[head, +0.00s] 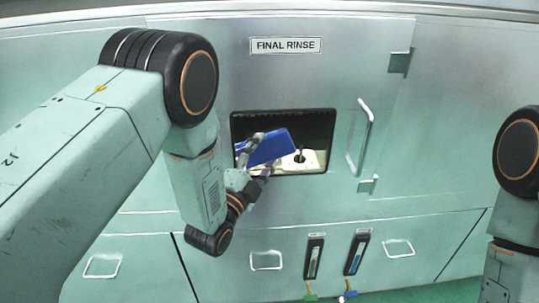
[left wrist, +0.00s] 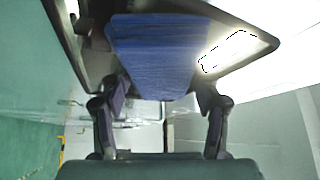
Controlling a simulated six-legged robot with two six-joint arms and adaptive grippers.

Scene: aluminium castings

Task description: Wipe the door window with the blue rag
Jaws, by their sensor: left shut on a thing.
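The door window (head: 318,128) is a dark-framed rectangle in the metal door under the "FINAL RINSE" label. The blue rag (head: 268,147) is a flat blue piece in front of the window's left and middle part. It also fills the upper middle of the left wrist view (left wrist: 158,50). My left gripper (head: 257,152) is shut on the rag, with one finger on each side of it. I cannot tell whether the rag touches the glass. My right arm shows at the right edge of the head view, but its gripper is out of view.
A vertical door handle (head: 362,137) stands out right of the window. Hinge-like brackets (head: 400,61) sit farther right. The door face right of the handle is clear.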

